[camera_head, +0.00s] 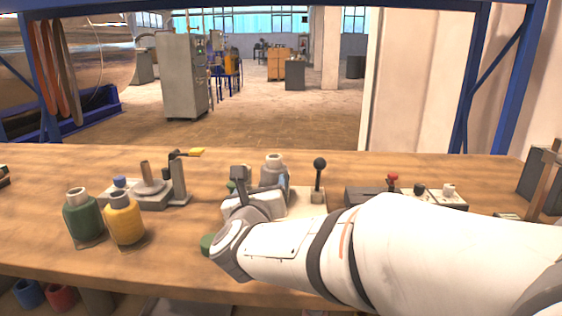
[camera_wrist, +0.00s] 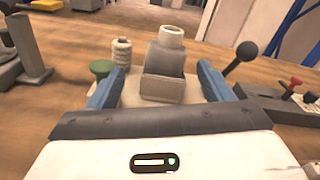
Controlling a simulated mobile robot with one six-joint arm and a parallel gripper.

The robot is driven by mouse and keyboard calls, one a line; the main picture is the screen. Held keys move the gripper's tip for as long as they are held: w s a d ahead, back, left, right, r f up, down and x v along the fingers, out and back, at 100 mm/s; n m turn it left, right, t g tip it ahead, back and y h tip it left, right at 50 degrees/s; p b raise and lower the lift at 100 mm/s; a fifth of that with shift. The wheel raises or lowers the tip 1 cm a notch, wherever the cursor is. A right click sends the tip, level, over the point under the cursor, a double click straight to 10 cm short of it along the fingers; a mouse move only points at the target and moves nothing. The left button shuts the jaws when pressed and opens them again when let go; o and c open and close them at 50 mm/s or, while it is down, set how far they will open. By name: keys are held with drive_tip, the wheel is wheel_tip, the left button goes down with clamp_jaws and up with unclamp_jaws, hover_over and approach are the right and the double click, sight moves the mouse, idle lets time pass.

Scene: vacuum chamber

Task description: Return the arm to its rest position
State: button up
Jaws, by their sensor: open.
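My arm reaches in from the right in the head view, low over the wooden workbench (camera_head: 60,165). My gripper (camera_head: 236,180) is over the middle of the bench, partly hidden by my own wrist. In the wrist view my gripper (camera_wrist: 158,82) shows two blue fingers spread wide apart. A grey bottle-like fixture with a pale neck (camera_wrist: 170,60) stands beyond and between the fingers; it also shows in the head view (camera_head: 273,172). No object is visibly held. I cannot tell whether a finger touches the fixture.
A green bottle (camera_head: 83,218) and a yellow bottle (camera_head: 124,220) stand at the left. A grey press-like device (camera_head: 155,190) is behind them. A black-knobbed lever (camera_head: 320,175) rises right of my gripper. A control box (camera_head: 370,195) is further right. Blue posts (camera_head: 515,80) frame the bench.

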wheel_tip(320, 180, up, 4)
drive_tip(key=d+r+n+g+y+p, duration=0.1)
drive_tip(key=d+n+g+y+p, duration=0.15)
drive_tip(key=n+p, duration=0.4)
drive_tip(key=s+d+n+g+h+p, duration=0.1)
drive_tip(key=s+d+n+g+p, duration=0.5)
drive_tip(key=s+d+n, duration=0.3)
drive_tip(key=s+d+n+g+h+p, duration=0.1)
drive_tip(key=s+d+n+g+p, duration=0.5)
drive_tip(key=s+n, duration=0.7)
drive_tip(key=d+n+p, duration=0.2)
drive_tip(key=d+n, duration=0.2)
drive_tip(key=n, duration=0.1)
